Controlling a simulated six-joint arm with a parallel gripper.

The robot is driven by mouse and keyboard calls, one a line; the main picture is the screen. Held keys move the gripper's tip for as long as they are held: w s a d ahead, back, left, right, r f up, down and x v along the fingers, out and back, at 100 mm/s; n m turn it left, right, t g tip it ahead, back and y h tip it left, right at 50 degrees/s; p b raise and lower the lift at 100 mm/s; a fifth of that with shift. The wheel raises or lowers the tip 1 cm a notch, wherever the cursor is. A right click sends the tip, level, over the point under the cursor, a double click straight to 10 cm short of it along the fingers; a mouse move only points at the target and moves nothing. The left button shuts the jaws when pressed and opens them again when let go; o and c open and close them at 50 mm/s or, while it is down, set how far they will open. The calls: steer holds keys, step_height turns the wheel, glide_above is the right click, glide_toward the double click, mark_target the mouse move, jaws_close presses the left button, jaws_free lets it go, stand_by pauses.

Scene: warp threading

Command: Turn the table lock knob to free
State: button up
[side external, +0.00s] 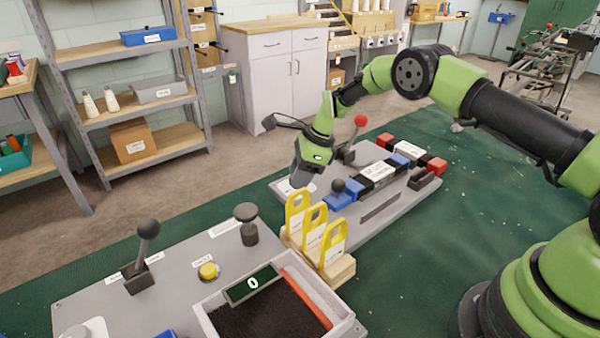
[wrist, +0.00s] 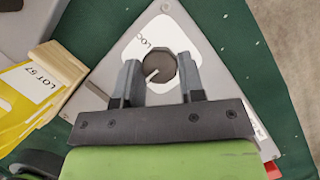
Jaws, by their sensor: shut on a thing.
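The table lock knob (wrist: 158,67) is a dark, many-sided dial with a pale pointer line, set on a white label plate (wrist: 188,40) with partly hidden lettering. In the wrist view my gripper (wrist: 160,80) has one finger on each side of the knob and is shut on it. The pointer line slants from lower left to upper right. In the side external view my gripper (side external: 304,182) reaches down to the far left corner of the grey table plate (side external: 385,212), and it hides the knob there.
Yellow lot tags (side external: 314,228) stand in a wooden holder close beside my gripper. A red-topped lever (side external: 360,121) and a row of red, black, white and blue blocks (side external: 380,172) are on the same plate. A second grey panel (side external: 185,252) with a black lever lies nearer the camera.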

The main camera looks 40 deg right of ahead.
steer(key=o, duration=0.9)
steer(key=v, duration=1)
